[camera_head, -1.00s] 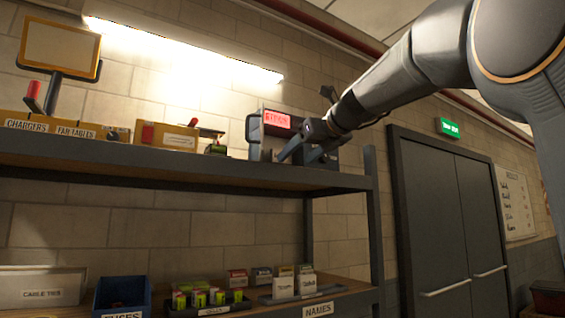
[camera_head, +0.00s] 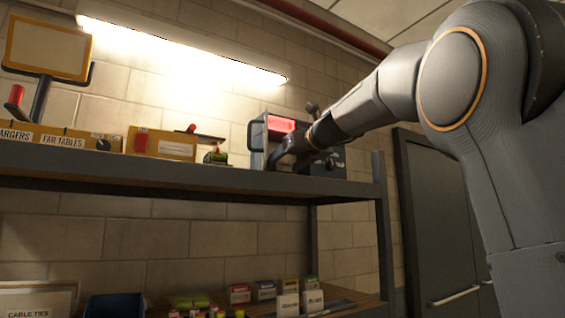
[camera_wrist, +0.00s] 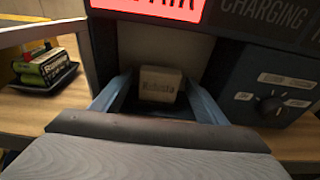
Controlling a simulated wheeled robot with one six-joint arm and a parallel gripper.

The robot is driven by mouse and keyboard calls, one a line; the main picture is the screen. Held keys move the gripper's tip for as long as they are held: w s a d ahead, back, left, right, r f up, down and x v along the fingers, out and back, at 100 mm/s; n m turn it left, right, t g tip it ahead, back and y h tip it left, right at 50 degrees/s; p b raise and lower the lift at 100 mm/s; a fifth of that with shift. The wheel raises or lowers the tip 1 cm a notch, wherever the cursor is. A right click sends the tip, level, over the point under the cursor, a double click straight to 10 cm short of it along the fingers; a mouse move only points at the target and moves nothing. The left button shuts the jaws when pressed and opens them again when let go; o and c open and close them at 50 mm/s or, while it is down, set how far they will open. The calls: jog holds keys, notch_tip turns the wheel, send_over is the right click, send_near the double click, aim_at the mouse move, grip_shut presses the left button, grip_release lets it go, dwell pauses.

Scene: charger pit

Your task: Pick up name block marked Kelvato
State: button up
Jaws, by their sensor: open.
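In the wrist view a small pale block (camera_wrist: 161,86) with dark lettering that looks like "Kelvato" stands in a recess of the charger unit (camera_wrist: 262,82), below a lit red sign. My gripper (camera_wrist: 158,92) is open, with one blue-grey finger on each side of the block. I cannot tell whether the fingers touch it. In the head view my gripper (camera_head: 283,158) is at the front of the charger unit (camera_head: 257,140) on the upper shelf. The block is hidden there.
The upper shelf (camera_head: 170,178) also holds labelled yellow bins (camera_head: 55,139) and a green item (camera_head: 215,158). Green batteries lie in a dark tray (camera_wrist: 45,78) left of the recess. A knob panel (camera_wrist: 268,98) is to its right. White blocks (camera_head: 287,303) stand on the lower shelf.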

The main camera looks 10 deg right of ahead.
jog(key=shift+w+a+f, duration=0.15)
jog(key=shift+w+a, duration=0.05)
jog(key=shift+w, duration=0.35)
jog(key=c, duration=1.1)
jog(key=shift+c, duration=0.2)
